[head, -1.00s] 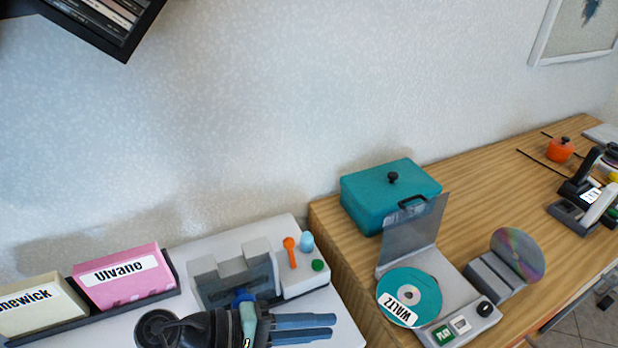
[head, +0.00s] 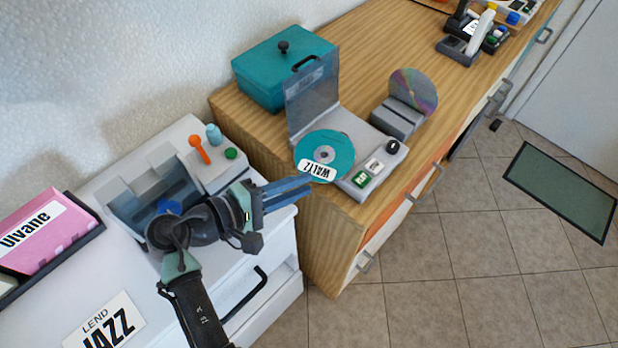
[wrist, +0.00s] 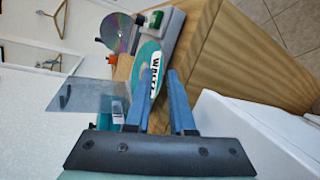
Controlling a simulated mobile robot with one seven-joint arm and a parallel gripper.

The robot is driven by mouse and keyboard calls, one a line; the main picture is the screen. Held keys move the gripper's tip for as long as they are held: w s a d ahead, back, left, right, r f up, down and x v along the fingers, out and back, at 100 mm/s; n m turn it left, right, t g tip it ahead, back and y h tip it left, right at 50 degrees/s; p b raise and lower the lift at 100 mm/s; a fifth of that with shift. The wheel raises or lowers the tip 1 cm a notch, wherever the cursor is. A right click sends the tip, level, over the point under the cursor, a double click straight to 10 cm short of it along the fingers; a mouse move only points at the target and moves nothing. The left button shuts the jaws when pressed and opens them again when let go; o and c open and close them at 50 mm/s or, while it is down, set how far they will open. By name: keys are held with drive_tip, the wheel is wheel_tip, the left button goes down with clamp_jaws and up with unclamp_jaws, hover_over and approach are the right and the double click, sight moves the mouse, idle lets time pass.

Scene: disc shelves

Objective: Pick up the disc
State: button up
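A teal disc labelled WALTZ (head: 340,147) lies on a grey player with a raised clear lid (head: 311,97). In the wrist view the teal disc (wrist: 147,54) shows just beyond my fingertips, partly behind one finger. A shiny silver disc (head: 414,88) stands upright in a grey slotted holder (head: 397,120) behind the player; it also shows in the wrist view (wrist: 117,32). My gripper (head: 308,186) is open, its blue fingers apart and nothing seen held. In the head view the fingertips reach close to the teal disc's label edge; I cannot tell whether they touch.
The player stands at the near end of a wooden cabinet (head: 230,135), beside a teal lidded box (head: 268,85). A white cabinet (head: 130,255) with a pink Ulvane case (head: 40,235) and a grey device lies below my arm. Tiled floor (head: 430,270) is open at right.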

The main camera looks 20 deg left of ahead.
sight(329, 154)
drive_tip(key=shift+x, duration=1.5)
clamp_jaws()
